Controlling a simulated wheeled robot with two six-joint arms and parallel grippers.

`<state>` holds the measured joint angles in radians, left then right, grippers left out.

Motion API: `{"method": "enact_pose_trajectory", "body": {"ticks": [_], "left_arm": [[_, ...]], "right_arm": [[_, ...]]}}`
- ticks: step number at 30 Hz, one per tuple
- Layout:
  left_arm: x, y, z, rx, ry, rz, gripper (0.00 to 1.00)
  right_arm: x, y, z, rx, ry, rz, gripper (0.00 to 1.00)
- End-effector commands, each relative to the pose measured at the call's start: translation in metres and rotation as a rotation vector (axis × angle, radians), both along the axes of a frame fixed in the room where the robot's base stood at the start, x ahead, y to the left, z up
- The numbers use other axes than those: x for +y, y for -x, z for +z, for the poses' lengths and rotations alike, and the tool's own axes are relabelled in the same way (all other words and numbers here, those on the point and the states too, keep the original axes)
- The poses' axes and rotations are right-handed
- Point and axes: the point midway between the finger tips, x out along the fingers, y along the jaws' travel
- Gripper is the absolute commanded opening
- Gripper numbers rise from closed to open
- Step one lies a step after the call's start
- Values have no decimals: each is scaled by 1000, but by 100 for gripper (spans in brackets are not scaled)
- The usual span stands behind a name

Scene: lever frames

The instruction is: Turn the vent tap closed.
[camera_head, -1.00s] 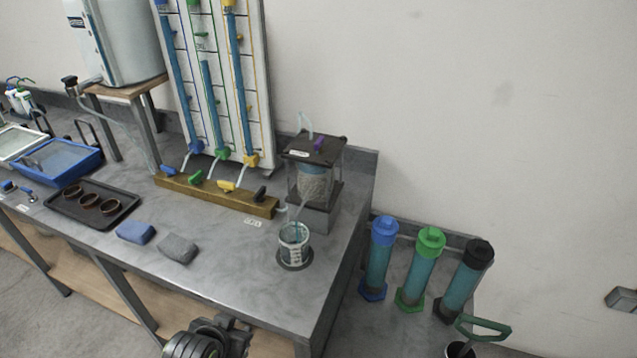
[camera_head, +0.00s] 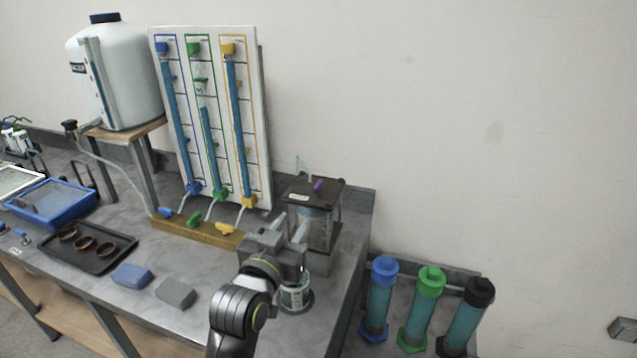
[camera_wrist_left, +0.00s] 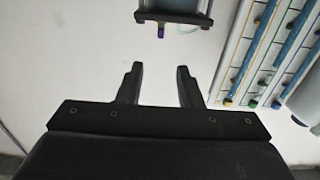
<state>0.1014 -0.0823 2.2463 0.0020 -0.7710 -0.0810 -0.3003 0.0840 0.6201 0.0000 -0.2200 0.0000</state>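The vent tap is most likely the small purple tap (camera_head: 318,186) on the dark top plate of the clear cell (camera_head: 318,232) at the right end of the bench. The purple tap also shows near the top of the left wrist view (camera_wrist_left: 161,32), below the plate's edge. My left gripper (camera_head: 291,226) is open and empty, in front of the cell and lower than the tap in the head view. In the left wrist view its two fingers (camera_wrist_left: 159,70) are apart, roughly in line with the tap and not touching it. My right gripper is in neither view.
A panel of blue, green and yellow tubes (camera_head: 256,110) stands left of the cell, above a brass manifold (camera_head: 185,226) with coloured taps. A clear cup (camera_head: 294,298) sits partly behind my left arm. Blue, green and black-capped cylinders (camera_head: 430,308) stand at the right.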

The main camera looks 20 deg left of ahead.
Motion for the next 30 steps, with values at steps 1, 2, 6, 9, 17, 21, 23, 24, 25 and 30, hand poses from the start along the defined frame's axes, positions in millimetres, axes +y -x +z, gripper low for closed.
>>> {"method": "enact_pose_trajectory", "body": {"ticks": [1, 2, 6, 9, 17, 21, 23, 24, 25, 30], "left_arm": [[0, -8, 2, 1, -3, -1, 33], [-1, -13, 2, 2, -3, -1, 33], [-1, -37, 3, 2, -3, -1, 33], [-2, -54, 2, 3, -4, -1, 33], [-3, -95, 2, 2, -3, 0, 33], [-4, -117, 2, 4, -3, 0, 33], [-4, -125, 2, 2, -2, 0, 33], [-4, -131, 2, 4, -3, 0, 33], [-4, -134, 1, 4, -3, 1, 33], [-5, -150, 1, 3, -2, 1, 33]], "right_arm": [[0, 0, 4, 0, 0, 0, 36], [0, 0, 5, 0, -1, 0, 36], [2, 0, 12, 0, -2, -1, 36], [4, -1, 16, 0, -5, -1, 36], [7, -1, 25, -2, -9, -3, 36], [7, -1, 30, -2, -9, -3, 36], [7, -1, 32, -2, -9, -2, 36], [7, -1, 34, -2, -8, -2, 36], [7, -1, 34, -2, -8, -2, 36], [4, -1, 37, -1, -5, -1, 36]]}}
